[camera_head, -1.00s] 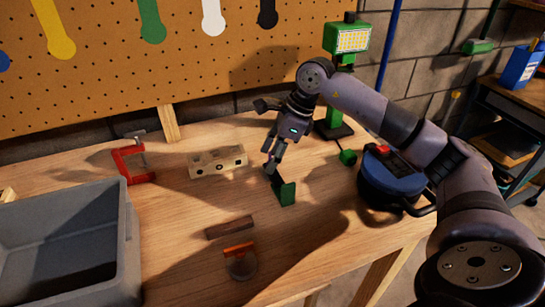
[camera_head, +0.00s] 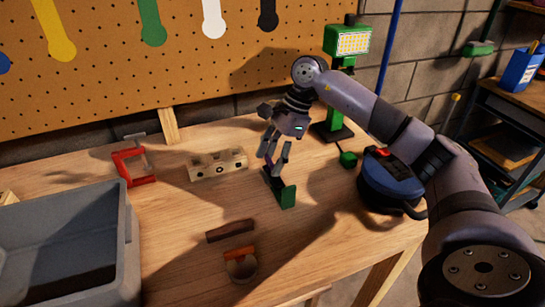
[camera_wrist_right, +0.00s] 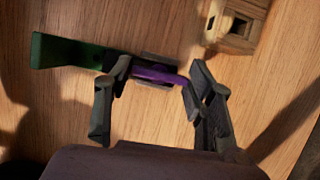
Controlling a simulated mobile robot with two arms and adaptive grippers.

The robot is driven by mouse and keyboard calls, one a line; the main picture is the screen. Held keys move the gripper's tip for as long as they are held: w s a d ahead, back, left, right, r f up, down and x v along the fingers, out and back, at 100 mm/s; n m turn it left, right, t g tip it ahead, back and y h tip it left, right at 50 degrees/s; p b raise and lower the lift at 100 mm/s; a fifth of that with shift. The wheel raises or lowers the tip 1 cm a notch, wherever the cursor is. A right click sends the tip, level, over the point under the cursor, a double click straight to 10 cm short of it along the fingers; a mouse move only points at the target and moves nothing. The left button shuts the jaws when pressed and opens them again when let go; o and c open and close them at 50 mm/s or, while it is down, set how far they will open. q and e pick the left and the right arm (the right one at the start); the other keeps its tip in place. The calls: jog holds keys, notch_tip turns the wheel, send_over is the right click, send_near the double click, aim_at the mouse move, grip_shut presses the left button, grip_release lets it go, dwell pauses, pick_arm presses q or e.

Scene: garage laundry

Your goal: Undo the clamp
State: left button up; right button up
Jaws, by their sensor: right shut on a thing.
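A red C-shaped clamp (camera_head: 133,166) with a grey screw stands at the back left of the bench, apart from my gripper. My right gripper (camera_head: 271,168) is low over the middle of the bench. Its fingers are shut on a purple bar (camera_head: 268,174) joined to a green flat piece (camera_head: 287,197). In the right wrist view the purple bar (camera_wrist_right: 157,74) lies between the fingertips, and the green piece (camera_wrist_right: 65,52) reaches out to the left. A grey plate shows partly behind the bar. I cannot tell whether this is a second clamp. My left gripper is not in view.
A pale wooden block with holes (camera_head: 218,165) lies left of my right gripper. A grey bin (camera_head: 126,235) fills the front left. A brown bar (camera_head: 230,231) and an orange-topped round item (camera_head: 241,264) lie in front.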

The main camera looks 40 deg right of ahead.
jog(key=shift+s+f, duration=0.15)
jog(key=shift+f, duration=0.2)
jog(key=o, duration=1.2)
jog(key=shift+r, duration=0.15)
jog(key=shift+c, duration=0.2)
jog(key=shift+r, duration=0.1)
jog(key=shift+d+r, duration=0.25)
jog(key=shift+r, duration=0.25)
jog(key=w+v, duration=0.1)
jog(key=v, duration=0.9)
jog(key=shift+s+r, duration=0.4)
jog(key=shift+r, duration=0.05)
jog(key=shift+d, duration=0.15)
